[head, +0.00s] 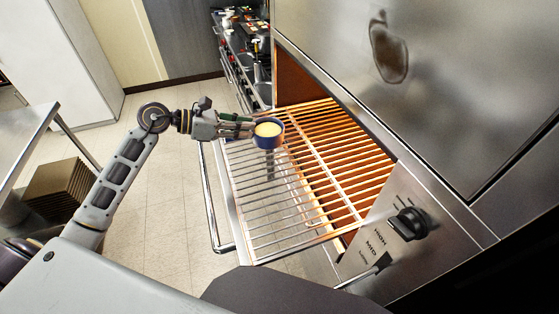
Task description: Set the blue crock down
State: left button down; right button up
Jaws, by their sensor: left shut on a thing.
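The blue crock (268,141) is a small round cup with a pale yellow filling, held upright. My left gripper (252,130) is shut on its left side. The crock is over the wire rack (262,190), which is pulled partly out of the broiler. I cannot tell for sure whether its base touches the rack bars. The inner part of the rack glows orange under the heat. My right gripper is not in view.
The broiler's steel front with a black knob (408,224) stands at the right. A bar handle (214,205) runs along the rack's left side. A steel table (30,135) and a brown box (62,188) are at the left. The rack is otherwise empty.

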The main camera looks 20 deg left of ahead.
pick_arm(q)
jog(key=shift+r, duration=0.1)
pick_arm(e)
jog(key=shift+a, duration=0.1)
pick_arm(q)
jog(key=shift+a, duration=0.1)
jog(key=shift+f, duration=0.25)
jog(key=shift+f+p, duration=0.55)
jog(key=shift+f, duration=2.35)
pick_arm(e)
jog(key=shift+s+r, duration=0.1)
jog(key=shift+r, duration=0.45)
pick_arm(q)
jog(key=shift+f+p, duration=0.35)
jog(key=shift+f, duration=1.5)
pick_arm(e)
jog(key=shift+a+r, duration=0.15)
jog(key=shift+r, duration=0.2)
